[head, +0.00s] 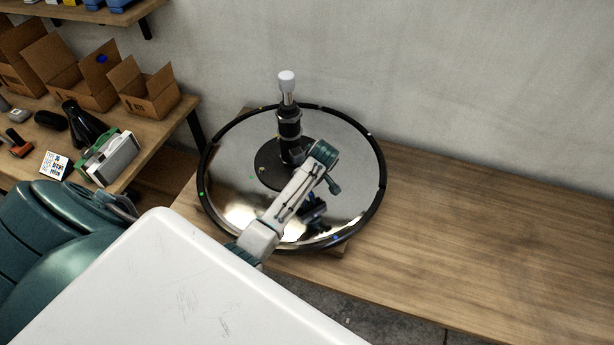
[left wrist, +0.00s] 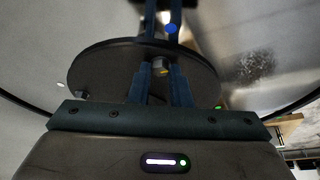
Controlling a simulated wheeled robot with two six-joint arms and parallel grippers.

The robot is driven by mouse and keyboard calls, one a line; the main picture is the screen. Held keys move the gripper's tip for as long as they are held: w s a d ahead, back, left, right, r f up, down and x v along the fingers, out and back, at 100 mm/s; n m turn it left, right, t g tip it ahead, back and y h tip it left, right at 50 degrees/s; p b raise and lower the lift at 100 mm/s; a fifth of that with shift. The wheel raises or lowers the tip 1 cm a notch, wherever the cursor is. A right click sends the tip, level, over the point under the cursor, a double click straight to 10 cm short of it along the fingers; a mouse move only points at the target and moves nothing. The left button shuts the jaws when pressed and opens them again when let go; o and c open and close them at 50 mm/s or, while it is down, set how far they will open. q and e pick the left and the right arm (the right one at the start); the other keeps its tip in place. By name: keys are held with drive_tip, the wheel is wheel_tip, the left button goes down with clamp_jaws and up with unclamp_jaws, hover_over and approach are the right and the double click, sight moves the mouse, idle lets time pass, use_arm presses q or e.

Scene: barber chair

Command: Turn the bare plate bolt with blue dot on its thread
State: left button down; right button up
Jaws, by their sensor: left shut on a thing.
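The black round plate (head: 268,168) lies around the foot of a black column (head: 290,135) on a mirror-like disc. The plate also fills the middle of the left wrist view (left wrist: 105,65). My left gripper (left wrist: 161,72) is over the plate, its dark blue fingers shut on a small grey plate bolt (left wrist: 160,64). A yellowish mark shows on this bolt. A round blue dot (left wrist: 171,28) shows beyond it; I cannot tell what it sits on. Another bolt (left wrist: 82,95) stands at the plate's left edge. In the head view my left arm hides the fingertips.
The disc (head: 232,205) has a black rim with small coloured dots and rests on a wooden bench (head: 470,230). The bench is clear to the right. A side table at left holds open cardboard boxes (head: 145,90), a black bottle (head: 85,124) and small items.

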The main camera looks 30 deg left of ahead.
use_arm(q)
drive_tip(key=m+p, duration=0.1)
drive_tip(key=m+t+p, duration=0.1)
drive_tip(key=m, duration=0.1)
drive_tip(key=shift+s+a+r+m+h+p, duration=0.15)
drive_tip(key=shift+s+m+h+p, duration=0.05)
drive_tip(key=shift+m+h+p, duration=0.1)
drive_tip(key=m, duration=0.2)
drive_tip(key=shift+a+m+t+h+p, duration=0.1)
drive_tip(key=shift+m+t+h+p, duration=0.3)
drive_tip(key=m, duration=0.2)
drive_tip(key=m+h, duration=0.1)
drive_tip(key=m, duration=0.1)
drive_tip(key=shift+s+a+m+t+h, duration=0.1)
drive_tip(key=shift+a+m+t+h, duration=0.1)
drive_tip(key=shift+m+t+h, duration=0.15)
drive_tip(key=m+h, duration=0.1)
drive_tip(key=m, duration=0.2)
drive_tip(key=shift+a, duration=0.1)
drive_tip(key=shift+m+h, duration=0.45)
drive_tip(key=shift+m, duration=0.3)
drive_tip(key=c, duration=1.5)
unclamp_jaws()
drive_tip(key=shift+o, duration=0.8)
